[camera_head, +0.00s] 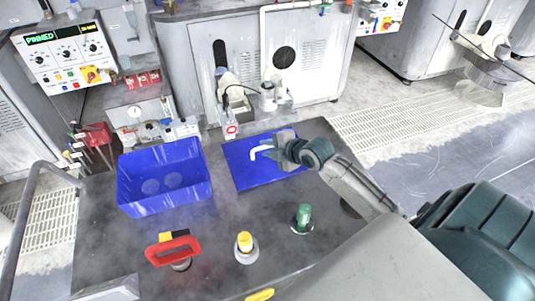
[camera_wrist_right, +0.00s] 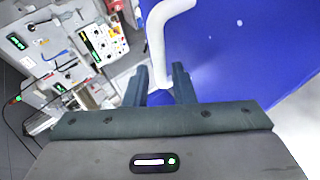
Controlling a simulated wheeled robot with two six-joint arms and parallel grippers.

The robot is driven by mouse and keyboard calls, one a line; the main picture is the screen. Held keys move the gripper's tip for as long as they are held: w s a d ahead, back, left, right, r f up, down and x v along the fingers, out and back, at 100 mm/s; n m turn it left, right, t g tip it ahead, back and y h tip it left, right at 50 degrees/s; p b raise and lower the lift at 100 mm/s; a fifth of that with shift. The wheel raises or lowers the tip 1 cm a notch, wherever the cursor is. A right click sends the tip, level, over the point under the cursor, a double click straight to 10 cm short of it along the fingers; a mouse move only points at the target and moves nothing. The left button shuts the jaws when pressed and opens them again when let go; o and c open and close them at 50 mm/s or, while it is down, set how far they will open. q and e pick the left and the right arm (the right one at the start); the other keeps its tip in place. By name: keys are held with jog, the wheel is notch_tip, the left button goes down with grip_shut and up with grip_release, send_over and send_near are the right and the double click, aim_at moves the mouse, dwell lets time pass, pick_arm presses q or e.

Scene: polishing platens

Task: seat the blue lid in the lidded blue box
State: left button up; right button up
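The blue lid (camera_head: 248,179) is a flat blue plate with a white bent handle (camera_head: 259,151). It appears to lie on the dark bench top, right of the open blue box (camera_head: 164,198). My right gripper (camera_head: 272,152) is over the lid at its handle. In the right wrist view, its two fingers (camera_wrist_right: 162,80) are apart, with the lower part of the white handle (camera_wrist_right: 157,45) between them and small gaps on both sides. The blue lid (camera_wrist_right: 235,50) fills the upper right there. My left gripper is in no view.
On the dark bench (camera_head: 225,225) stand a red handle (camera_head: 173,250), a yellow knob (camera_head: 245,241) and a green knob (camera_head: 302,217), in front of the box and lid. A white tap-like fitting (camera_head: 231,115) rises behind the bench. Grey machines stand at the back.

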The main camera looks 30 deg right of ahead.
jog(key=shift+x, duration=1.4)
jog(key=shift+a, duration=0.1)
grip_shut()
